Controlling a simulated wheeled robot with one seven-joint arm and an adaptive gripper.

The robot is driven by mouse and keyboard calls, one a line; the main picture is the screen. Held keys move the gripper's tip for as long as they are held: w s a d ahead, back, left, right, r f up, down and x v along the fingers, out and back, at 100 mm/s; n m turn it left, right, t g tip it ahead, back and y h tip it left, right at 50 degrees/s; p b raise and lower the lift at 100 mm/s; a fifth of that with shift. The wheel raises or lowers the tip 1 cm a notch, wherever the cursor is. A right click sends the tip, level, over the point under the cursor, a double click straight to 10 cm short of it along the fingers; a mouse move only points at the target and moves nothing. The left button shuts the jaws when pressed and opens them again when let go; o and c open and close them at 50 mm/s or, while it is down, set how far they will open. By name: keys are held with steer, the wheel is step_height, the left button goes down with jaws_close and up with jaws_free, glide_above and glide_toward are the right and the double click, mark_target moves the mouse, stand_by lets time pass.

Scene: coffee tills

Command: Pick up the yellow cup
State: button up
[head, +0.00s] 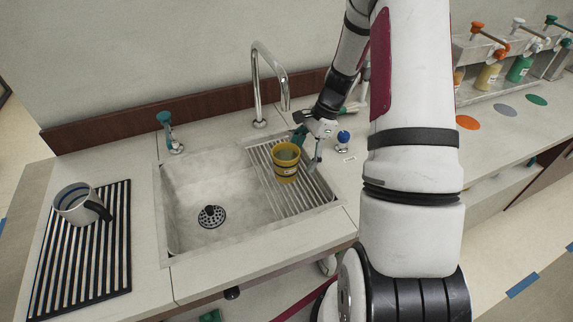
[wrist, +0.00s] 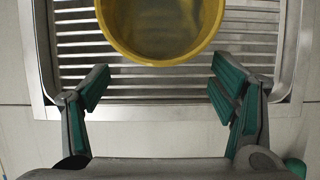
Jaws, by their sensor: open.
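The yellow cup (head: 286,168) stands upright on the ribbed metal drainer (head: 315,196) at the right side of the sink. My gripper (head: 308,150) is right beside the cup, on its right and far side. In the wrist view the cup (wrist: 160,52) shows at the top, its open rim toward the camera and its upper part cut off by the frame. The green-padded fingers of my gripper (wrist: 160,88) are spread apart, with nothing held between them. The cup lies just ahead of the fingertips, roughly centred.
The sink basin (head: 190,225) lies left of the cup, with a tall faucet (head: 256,85) behind. A grey mug (head: 74,203) stands on a striped mat (head: 75,265) at the far left. A blue-topped knob (head: 343,137) is close right of my gripper. Dispensers (head: 490,72) stand at the right.

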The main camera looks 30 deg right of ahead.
mark_target(288, 158)
steer(key=a, duration=0.2)
steer(key=w+a, duration=0.1)
steer(key=a, duration=0.1)
steer(key=shift+a+p, duration=0.35)
steer(key=shift+p, duration=0.05)
steer(key=shift+a+f, duration=0.35)
steer(key=shift+f, duration=0.2)
steer(key=shift+w, duration=0.1)
steer(key=c, duration=1.6)
steer(key=shift+c, duration=0.2)
